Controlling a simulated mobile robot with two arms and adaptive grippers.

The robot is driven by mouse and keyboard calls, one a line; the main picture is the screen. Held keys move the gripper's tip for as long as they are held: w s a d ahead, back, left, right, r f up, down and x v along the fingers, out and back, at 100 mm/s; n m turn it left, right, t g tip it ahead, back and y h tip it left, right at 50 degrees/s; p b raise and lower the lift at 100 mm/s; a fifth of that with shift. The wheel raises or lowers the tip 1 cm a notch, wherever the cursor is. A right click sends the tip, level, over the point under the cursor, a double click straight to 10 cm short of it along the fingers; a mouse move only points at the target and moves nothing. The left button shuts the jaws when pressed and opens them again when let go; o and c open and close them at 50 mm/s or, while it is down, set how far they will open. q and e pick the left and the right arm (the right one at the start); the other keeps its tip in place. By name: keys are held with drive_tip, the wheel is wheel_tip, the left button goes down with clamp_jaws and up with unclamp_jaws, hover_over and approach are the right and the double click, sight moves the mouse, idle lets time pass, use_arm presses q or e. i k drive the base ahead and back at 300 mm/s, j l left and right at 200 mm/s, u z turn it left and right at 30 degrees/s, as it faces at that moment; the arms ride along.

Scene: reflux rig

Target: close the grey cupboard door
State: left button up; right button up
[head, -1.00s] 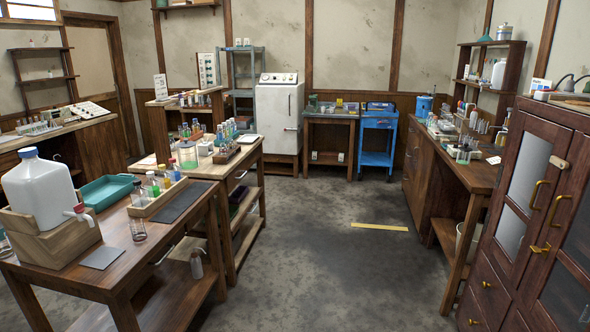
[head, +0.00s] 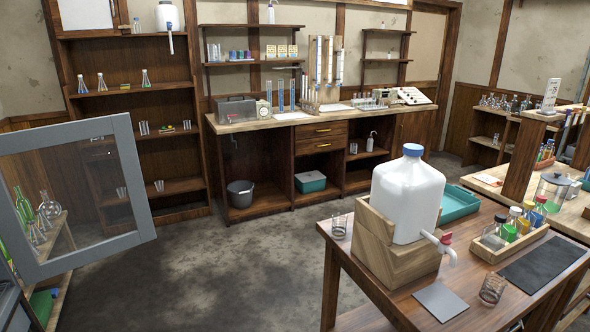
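The grey cupboard door (head: 131,175) stands open at the left of the head view. It has a grey frame around a clear glass pane. Flasks and green glassware (head: 46,210) show through the pane. A grey part at the lower left edge may be the cupboard body, but most of it is out of the picture. I cannot see a handle clearly. Neither of my grippers is in view.
A wooden table (head: 470,270) at the right carries a white jug (head: 408,195) with a tap. A long bench (head: 330,121) and a tall wooden shelf (head: 180,186) stand at the back. The floor (head: 220,270) between door and table is clear.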

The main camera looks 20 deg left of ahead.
sight(28, 267)
drive_tip(key=i+j+u, duration=0.75)
drive_tip(key=i+u, duration=0.2)
drive_tip(key=i+j+u, duration=0.1)
drive_tip(key=i+u, duration=0.4)
drive_tip(key=i+l+z, duration=0.15)
drive_tip(key=i, duration=1.45)
drive_tip(key=i+l+u, duration=0.1)
drive_tip(key=i+u, duration=0.15)
drive_tip(key=u, duration=0.15)
drive_tip(key=i+l+u, duration=0.15)
drive_tip(key=u, duration=0.3)
drive_tip(key=i+l+u, duration=0.55)
drive_tip(key=u, duration=0.25)
drive_tip(key=i+l+u, duration=0.1)
drive_tip(key=u, duration=0.3)
drive_tip(key=i+l+u, duration=0.1)
drive_tip(key=l+u, duration=0.15)
drive_tip(key=u, duration=0.15)
drive_tip(key=l+u, duration=0.2)
drive_tip(key=u, duration=0.2)
drive_tip(key=l+u, duration=0.25)
drive_tip(key=u, duration=0.15)
drive_tip(key=l+u, duration=0.25)
drive_tip(key=u, duration=0.15)
drive_tip(key=i, duration=0.05)
